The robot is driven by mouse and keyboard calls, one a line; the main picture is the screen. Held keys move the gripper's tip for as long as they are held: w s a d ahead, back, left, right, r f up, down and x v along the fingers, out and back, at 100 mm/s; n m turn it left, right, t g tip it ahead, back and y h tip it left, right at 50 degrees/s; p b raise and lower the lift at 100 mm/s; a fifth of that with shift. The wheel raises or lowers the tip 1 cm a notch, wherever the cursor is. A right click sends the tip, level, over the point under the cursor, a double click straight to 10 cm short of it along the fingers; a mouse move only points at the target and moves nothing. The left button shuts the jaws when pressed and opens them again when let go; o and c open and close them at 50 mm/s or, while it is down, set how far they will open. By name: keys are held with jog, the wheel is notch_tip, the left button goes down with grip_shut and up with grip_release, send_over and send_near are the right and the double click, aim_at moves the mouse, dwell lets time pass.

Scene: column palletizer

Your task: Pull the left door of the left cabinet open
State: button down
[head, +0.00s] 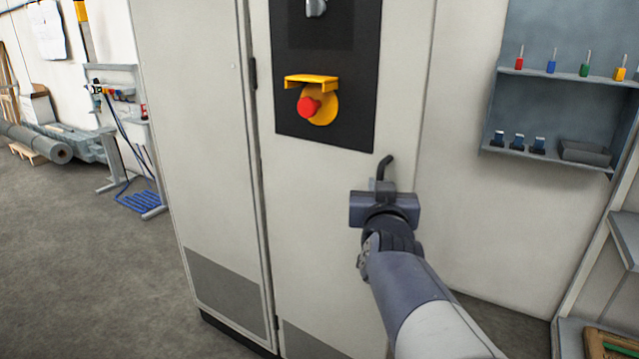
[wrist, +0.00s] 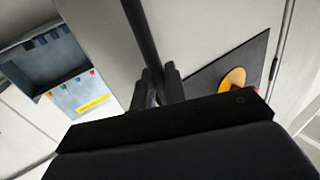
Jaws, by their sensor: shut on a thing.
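The cabinet door (head: 315,245) is pale grey, with a dark control panel (head: 361,119) on its upper part. In the head view, a black handle (head: 387,162) sticks up on the door's right side, below the panel. My gripper (head: 383,186) is at the handle, its fingers shut on it. In the wrist view the handle is a dark bar (wrist: 138,32) running down between the fingertips of my gripper (wrist: 158,84). The handle's lower part is hidden by the gripper. I cannot tell whether the door stands slightly ajar.
A red stop button (head: 308,107) on a yellow plate is above left of my gripper. A hinge (head: 253,73) is on the door's left edge. A wall shelf (head: 545,149) with small tools is at the right. Floor (head: 80,240) is clear at the left.

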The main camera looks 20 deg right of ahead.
jog(key=shift+s+a+r+p, duration=0.15)
jog(key=shift+s+a+p, duration=0.15)
jog(key=shift+a+p, duration=0.55)
jog(key=shift+s+a+r+p, duration=0.1)
jog(key=shift+s+a+p, duration=0.15)
jog(key=shift+a+p, duration=0.55)
jog(key=c, duration=1.5)
grip_release()
jog(key=shift+w+f, duration=0.1)
jog(key=shift+f, duration=0.1)
jog(key=shift+c, duration=0.2)
